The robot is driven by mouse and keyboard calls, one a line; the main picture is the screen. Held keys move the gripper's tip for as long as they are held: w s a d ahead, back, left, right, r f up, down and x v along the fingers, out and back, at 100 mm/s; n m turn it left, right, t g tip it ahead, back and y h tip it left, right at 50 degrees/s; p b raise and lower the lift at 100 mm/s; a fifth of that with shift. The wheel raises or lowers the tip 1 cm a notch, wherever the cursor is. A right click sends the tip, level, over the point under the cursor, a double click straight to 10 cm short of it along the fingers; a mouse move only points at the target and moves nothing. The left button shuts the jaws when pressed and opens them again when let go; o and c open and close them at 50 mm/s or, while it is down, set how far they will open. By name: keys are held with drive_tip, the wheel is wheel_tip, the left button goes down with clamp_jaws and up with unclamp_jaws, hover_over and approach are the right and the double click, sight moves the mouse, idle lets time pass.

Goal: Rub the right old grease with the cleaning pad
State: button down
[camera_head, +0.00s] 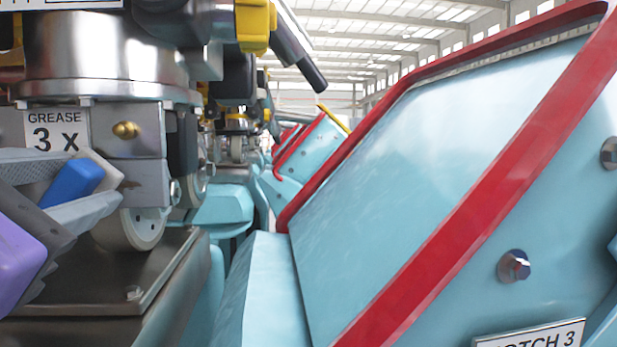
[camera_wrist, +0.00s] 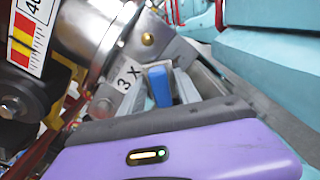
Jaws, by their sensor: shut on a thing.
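My gripper (camera_head: 106,182) is shut on a blue cleaning pad (camera_head: 72,183), at the left of the head view. In the wrist view the pad (camera_wrist: 160,86) sits between the two grey fingers. The fingertips are in front of the metal block (camera_head: 137,183) below the brass grease nipple (camera_head: 126,130). A small brown smear, which looks like old grease (camera_head: 129,184), shows on that block just right of the fingertips. The pad's far side is hidden, and I cannot tell whether it touches the block. In the wrist view the grease is not clearly visible.
A "GREASE 3 x" label (camera_head: 57,132) is beside the nipple. A white wheel (camera_head: 132,228) stands below the block on a dark metal plate (camera_head: 165,262). A narrow gap lies between.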

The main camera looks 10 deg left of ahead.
sight(164, 181)
drive_tip(key=shift+w, duration=0.2)
drive_tip(key=shift+w+d+b, duration=0.15)
drive_tip(key=shift+d+b, duration=0.2)
drive_tip(key=shift+d, duration=0.5)
drive_tip(key=shift+w+d+b, duration=0.1)
drive_tip(key=shift+d+b, duration=0.25)
drive_tip(key=shift+d, duration=0.45)
drive_tip(key=shift+w+d+b, duration=0.25)
drive_tip(key=shift+d+b, duration=0.1)
drive_tip(key=shift+d, duration=0.4)
drive_tip(key=shift+w+d+b, duration=0.25)
drive_tip(key=shift+d+b, duration=0.05)
drive_tip(key=shift+d, duration=0.4)
drive_tip(key=shift+w+f+b, duration=0.1)
drive_tip(key=shift+b, duration=0.2)
